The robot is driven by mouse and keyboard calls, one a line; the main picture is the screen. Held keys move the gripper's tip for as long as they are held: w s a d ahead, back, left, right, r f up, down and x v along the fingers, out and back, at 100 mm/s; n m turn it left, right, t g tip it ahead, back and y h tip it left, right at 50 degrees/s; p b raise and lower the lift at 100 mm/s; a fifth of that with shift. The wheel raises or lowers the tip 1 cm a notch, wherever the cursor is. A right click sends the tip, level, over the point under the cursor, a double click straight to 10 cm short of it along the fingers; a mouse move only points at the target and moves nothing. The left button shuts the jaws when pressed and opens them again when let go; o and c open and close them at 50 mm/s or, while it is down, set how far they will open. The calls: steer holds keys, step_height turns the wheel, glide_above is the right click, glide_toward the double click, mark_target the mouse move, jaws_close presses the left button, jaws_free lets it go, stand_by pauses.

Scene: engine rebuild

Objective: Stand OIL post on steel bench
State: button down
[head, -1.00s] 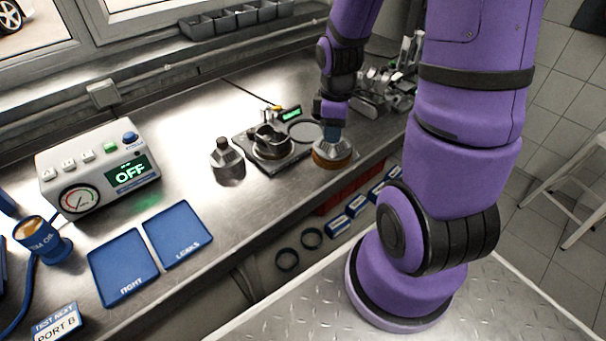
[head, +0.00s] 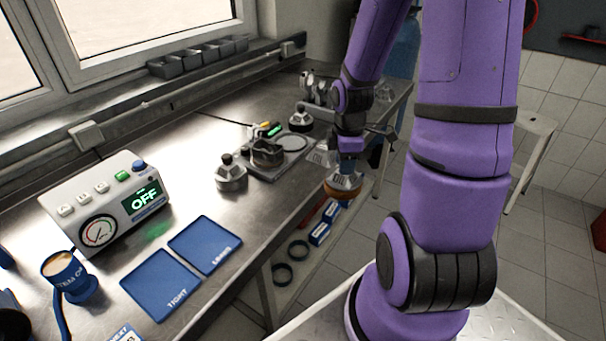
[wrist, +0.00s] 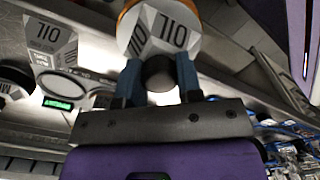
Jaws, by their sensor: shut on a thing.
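The held OIL post (wrist: 165,30) is a pale faceted piece with an orange rim and a dark knob, lettered OIL in the wrist view. My gripper (wrist: 158,78) is shut on its knob between blue fingers. In the head view the held post (head: 343,187) hangs below my gripper (head: 348,158), at or just past the front edge of the steel bench (head: 190,185).
Blue TIGHT (head: 160,285) and LEAKS (head: 205,243) trays and an OFF meter (head: 110,205) are farther left. A lower shelf holds rings and blue boxes (head: 320,234).

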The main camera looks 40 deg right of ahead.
steer(key=shift+w+a+f, duration=0.4)
steer(key=shift+w+f, duration=0.45)
steer(key=shift+w, duration=1.65)
steer(key=shift+w+a+f, duration=0.45)
steer(key=shift+w+f, duration=0.35)
steer(key=shift+w, duration=1.7)
steer(key=shift+w+a+f, duration=0.4)
steer(key=shift+w+f, duration=0.45)
steer(key=shift+w, duration=1.65)
steer(key=c, duration=0.8)
jaws_free()
steer(key=shift+f, duration=0.1)
